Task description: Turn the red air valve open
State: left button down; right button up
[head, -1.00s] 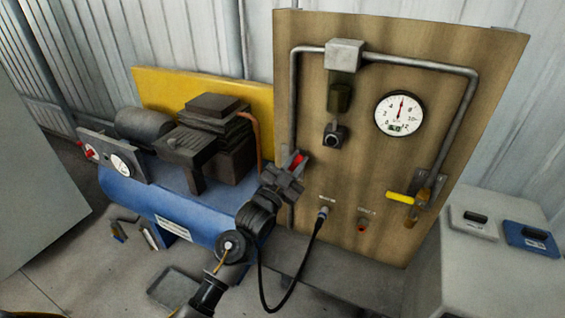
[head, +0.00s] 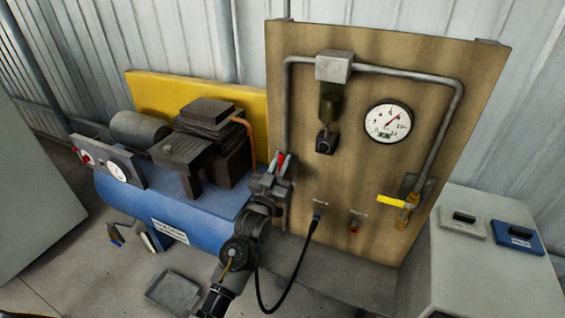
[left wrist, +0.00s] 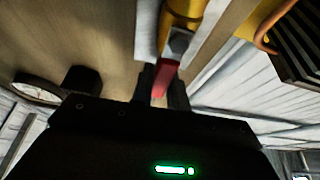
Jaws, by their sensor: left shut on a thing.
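The red air valve handle (head: 281,160) is on the pipe at the left side of the wooden panel, standing nearly upright. My left gripper (head: 272,183) is at the valve, shut on the red handle and hiding its lower part. In the left wrist view the red handle (left wrist: 161,80) lies between the dark fingers, below a grey and yellow valve body (left wrist: 178,40). The round pressure gauge (head: 389,122) on the panel has its needle pointing up and right. My right gripper is not in view.
A blue compressor tank (head: 170,207) stands left of the panel. A black cable (head: 292,280) hangs from the panel near my left arm. A yellow-handled valve (head: 391,200) is on the right pipe. A grey cabinet (head: 480,270) stands at the right.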

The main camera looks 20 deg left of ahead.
pick_arm(q)
jog(key=c, duration=1.4)
grip_release()
jog(key=shift+o, duration=0.2)
